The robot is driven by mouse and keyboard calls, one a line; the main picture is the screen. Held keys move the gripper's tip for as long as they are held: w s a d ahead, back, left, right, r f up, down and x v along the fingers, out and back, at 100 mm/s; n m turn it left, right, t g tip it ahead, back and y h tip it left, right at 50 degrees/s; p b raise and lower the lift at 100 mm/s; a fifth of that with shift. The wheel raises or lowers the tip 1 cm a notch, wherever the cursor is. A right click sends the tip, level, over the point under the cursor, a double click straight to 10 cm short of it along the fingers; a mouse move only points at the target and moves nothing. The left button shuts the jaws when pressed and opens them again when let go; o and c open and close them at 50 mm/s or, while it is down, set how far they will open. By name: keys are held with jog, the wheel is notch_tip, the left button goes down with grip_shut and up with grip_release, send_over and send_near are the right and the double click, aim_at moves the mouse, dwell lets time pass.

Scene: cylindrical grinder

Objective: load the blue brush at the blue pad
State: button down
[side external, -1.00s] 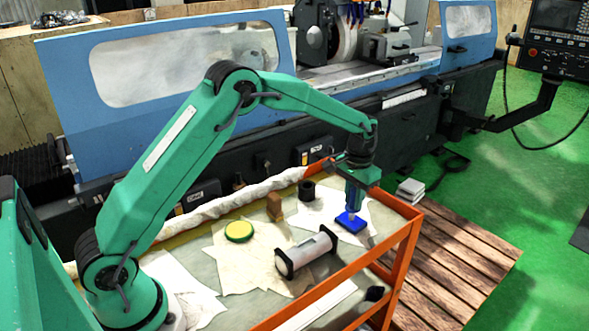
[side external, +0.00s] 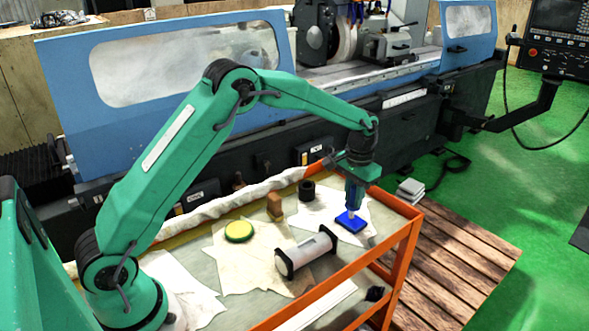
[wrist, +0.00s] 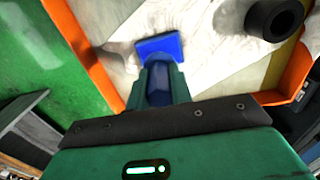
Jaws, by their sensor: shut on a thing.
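The blue brush (wrist: 158,84) is held upright between the fingers of my gripper (wrist: 160,88). In the side external view, my gripper (side external: 354,192) points down over the blue pad, and the brush's pale lower end (side external: 351,213) shows below the fingers. The blue pad (side external: 346,223) is a flat square on the right part of the cart top. It also shows in the wrist view (wrist: 170,43), just beyond the brush, which hides part of it. I cannot tell whether the brush's lower end touches the pad.
An orange-railed cart (side external: 408,245) carries a white roller with black ends (side external: 306,250), a yellow-green disc (side external: 239,231), a brown block (side external: 275,206) and a black ring (side external: 307,190). The blue grinder (side external: 190,70) stands behind. Bare cloth surrounds the pad.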

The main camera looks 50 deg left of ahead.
jog(key=shift+r, duration=3.1)
jog(key=shift+s+a+r, duration=0.1)
jog(key=shift+s+r, duration=0.25)
jog(key=shift+s, duration=0.1)
jog(key=s+r, duration=0.2)
jog(key=s, duration=0.5)
jog(key=s+a+r, duration=0.1)
jog(key=s+r, duration=0.2)
jog(key=s, duration=0.5)
jog(key=shift+a, duration=0.3)
